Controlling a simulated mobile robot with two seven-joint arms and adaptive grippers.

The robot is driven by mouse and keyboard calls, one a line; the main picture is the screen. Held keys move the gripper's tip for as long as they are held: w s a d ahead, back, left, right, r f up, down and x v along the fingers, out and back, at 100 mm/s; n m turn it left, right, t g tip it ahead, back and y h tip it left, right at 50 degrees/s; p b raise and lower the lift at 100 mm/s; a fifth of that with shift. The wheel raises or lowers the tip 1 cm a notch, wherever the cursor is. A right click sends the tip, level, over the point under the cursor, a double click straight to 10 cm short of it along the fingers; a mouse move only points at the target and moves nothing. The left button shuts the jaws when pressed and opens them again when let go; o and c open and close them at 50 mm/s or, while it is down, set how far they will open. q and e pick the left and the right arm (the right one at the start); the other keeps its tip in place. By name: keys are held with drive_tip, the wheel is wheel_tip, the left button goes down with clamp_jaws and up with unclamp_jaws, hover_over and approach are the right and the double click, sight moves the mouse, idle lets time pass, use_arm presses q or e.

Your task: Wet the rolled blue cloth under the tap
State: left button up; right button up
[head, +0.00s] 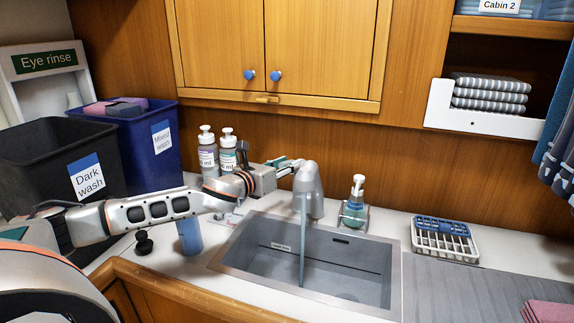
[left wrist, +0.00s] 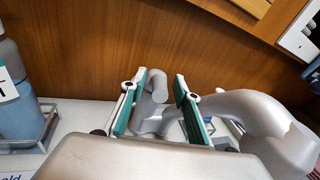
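The tap (head: 309,185) stands behind the sink (head: 232,250), and a stream of water (head: 303,235) runs from it into the basin. My left gripper (head: 286,166) is at the tap's left side. In the left wrist view my left gripper (left wrist: 157,108) is open, its green pads on either side of the tap's lever (left wrist: 153,98); I cannot tell if they touch it. An upright blue cylinder (head: 190,236) stands on the counter left of the sink, partly behind my arm; it may be the rolled cloth. My right gripper is not in view.
A soap dispenser (head: 355,203) stands right of the tap. Two pump bottles (head: 207,150) stand behind my left arm. A white rack (head: 445,243) with a blue item sits right of the sink. Dark (head: 45,165) and blue (head: 145,165) bins fill the left. Ribbed counter at right is largely clear.

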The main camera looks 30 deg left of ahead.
use_arm(q)
drive_tip(key=s+r, duration=0.1)
drive_tip(key=s, duration=1.1)
drive_tip(key=shift+a+r, duration=0.15)
drive_tip(key=shift+a, duration=0.25)
